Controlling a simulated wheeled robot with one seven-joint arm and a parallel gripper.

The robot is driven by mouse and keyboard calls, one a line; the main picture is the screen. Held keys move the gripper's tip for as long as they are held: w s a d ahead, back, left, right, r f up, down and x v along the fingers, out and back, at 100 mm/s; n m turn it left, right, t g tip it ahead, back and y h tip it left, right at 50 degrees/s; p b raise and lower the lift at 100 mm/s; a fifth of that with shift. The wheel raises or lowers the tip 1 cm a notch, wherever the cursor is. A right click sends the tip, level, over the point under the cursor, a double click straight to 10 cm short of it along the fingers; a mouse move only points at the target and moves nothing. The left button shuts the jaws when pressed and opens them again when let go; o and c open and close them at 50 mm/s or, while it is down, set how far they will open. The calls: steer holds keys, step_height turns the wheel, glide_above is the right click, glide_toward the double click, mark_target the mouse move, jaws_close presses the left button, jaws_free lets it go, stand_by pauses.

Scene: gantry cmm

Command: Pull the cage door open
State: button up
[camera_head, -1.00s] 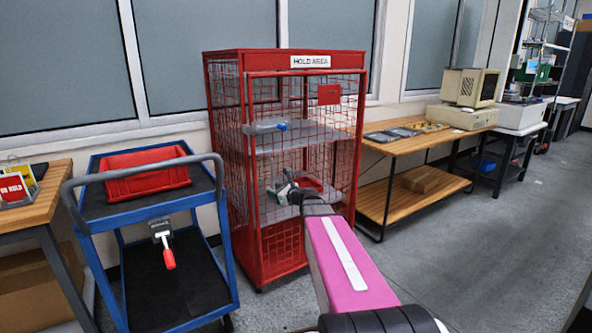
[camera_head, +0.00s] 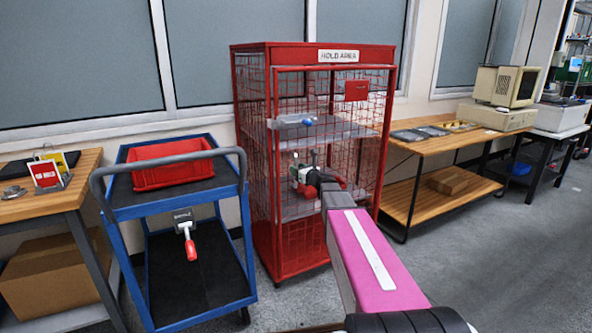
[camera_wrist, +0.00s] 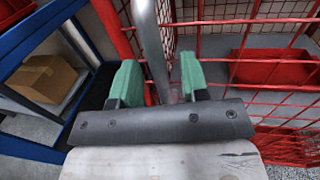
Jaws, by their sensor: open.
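The red wire-mesh cage (camera_head: 253,165), with a "HOLD AREA" sign (camera_head: 338,56), stands in the middle of the head view. Its mesh door (camera_head: 345,120) fills the front, and I cannot tell whether it is ajar. My gripper (camera_head: 308,172) is in front of the door, below the latch. In the wrist view my gripper (camera_wrist: 158,84) has its green fingers apart, on either side of a grey upright bar (camera_wrist: 152,45), probably the door handle. Contact cannot be told.
A blue trolley (camera_head: 243,215) with a red bin (camera_head: 170,164) stands close at the cage's left; it also edges the wrist view (camera_wrist: 38,30). A wooden bench (camera_head: 405,148) stands at the right. Grey floor (camera_head: 500,250) is clear at front right.

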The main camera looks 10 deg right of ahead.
steer(key=shift+x, duration=0.75)
steer(key=shift+c, duration=0.3)
steer(key=shift+s, duration=0.15)
jaws_close()
